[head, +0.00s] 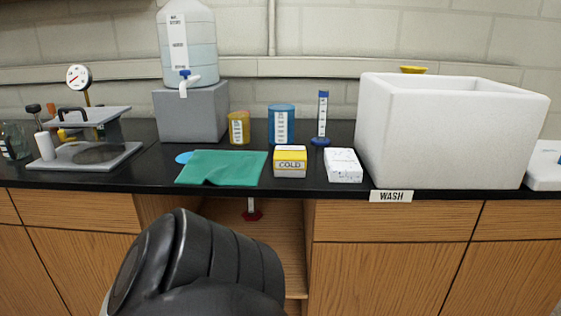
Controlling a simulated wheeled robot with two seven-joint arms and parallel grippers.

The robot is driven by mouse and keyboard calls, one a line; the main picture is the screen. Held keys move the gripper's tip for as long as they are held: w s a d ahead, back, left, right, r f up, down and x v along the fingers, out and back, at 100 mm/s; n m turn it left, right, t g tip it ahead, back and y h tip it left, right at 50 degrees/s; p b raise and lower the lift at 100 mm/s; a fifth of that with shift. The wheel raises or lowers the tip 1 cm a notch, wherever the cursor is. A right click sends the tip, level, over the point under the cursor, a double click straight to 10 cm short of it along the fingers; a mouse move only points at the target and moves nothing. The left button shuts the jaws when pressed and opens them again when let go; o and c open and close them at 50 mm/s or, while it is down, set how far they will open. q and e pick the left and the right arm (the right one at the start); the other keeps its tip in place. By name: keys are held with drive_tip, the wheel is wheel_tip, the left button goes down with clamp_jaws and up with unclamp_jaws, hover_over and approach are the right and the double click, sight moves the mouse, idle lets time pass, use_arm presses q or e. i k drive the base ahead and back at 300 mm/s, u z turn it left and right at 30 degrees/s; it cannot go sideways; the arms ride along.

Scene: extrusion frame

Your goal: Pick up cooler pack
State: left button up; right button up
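A small box (290,162) with a yellow top and a white front band reading "COLD" stands on the black counter near its front edge; it looks like the cooler pack. It sits between a green cloth (222,167) on its left and a white speckled block (343,165) on its right, with a small gap to the block. Nothing covers it from the front. A black, rounded link of my own arm rises at the lower middle, in front of the cabinets and below the counter. Neither gripper's fingers show in the head view.
Behind stand a yellow cup (239,128), a blue container (282,124) and a blue-based cylinder (322,120). A large white tub (447,140) fills the right. A water jug (187,45) on a grey block and a gauge press (88,140) stand left. The counter edge (330,192) is in front.

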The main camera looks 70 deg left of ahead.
sight(342, 165)
drive_tip(key=u, duration=1.95)
drive_tip(key=k, duration=1.3)
drive_tip(key=u, duration=0.8)
drive_tip(key=i, duration=2.1)
drive_tip(key=z, duration=0.75)
